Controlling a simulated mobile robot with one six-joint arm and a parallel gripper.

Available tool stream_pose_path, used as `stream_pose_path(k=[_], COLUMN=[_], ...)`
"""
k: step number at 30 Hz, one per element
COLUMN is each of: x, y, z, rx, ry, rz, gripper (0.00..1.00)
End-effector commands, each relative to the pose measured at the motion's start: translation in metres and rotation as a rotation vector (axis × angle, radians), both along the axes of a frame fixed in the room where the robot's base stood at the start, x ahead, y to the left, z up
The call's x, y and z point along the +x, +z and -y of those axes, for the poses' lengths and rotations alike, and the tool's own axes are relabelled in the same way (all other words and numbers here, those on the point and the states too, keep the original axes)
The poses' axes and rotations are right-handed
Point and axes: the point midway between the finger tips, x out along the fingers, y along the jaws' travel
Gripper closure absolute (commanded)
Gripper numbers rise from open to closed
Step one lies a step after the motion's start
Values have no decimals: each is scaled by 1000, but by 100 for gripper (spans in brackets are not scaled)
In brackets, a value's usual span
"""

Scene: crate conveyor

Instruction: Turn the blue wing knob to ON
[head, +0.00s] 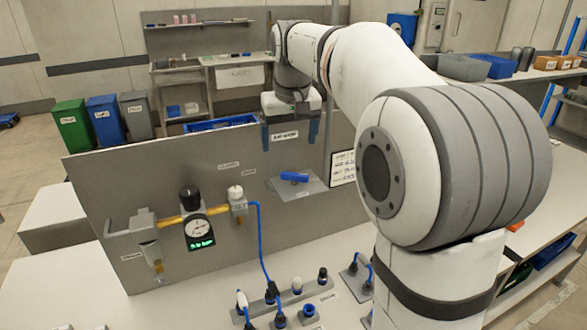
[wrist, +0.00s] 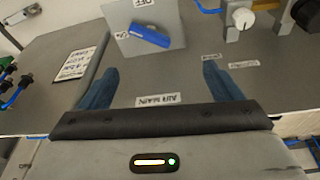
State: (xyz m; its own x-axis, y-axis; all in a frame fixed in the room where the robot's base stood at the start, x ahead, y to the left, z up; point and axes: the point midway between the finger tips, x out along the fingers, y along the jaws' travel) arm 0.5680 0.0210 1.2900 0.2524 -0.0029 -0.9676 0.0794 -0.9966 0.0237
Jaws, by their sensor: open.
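The blue wing knob (head: 294,177) sits on a grey plate (head: 312,188) on the upright grey panel. In the wrist view the knob (wrist: 150,36) is a blue bar slanting from upper left to lower right. The ON label (wrist: 122,34) is beside its left end, and the OFF label (wrist: 144,3) is at the plate's top edge. I cannot tell exactly which mark the bar points to. My gripper (head: 290,133) is open and empty at the panel's top edge, above and apart from the knob. Its blue fingers (wrist: 160,72) spread wide in the wrist view.
An AIR MAIN label (head: 285,135) is near the gripper. Left on the panel are a pressure gauge (head: 199,229), a white knob (head: 236,192) and a yellow pipe (head: 170,221). A blue hose and several plugs stand below. A printed sign (head: 343,167) is right of the plate.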

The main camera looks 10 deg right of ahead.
Motion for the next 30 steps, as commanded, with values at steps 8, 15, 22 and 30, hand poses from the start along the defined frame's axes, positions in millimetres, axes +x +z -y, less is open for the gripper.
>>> stream_pose_path(k=[8, 15, 22, 30], x=[-16, -17, -5, 7], y=[-18, -27, -58, -89], z=[-2, -1, 5, 10], rx=[-14, -3, -5, -3], ry=[-419, -525, -528, -526], rz=[104, 142, 139, 141], gripper=[15, 15, 15, 15])
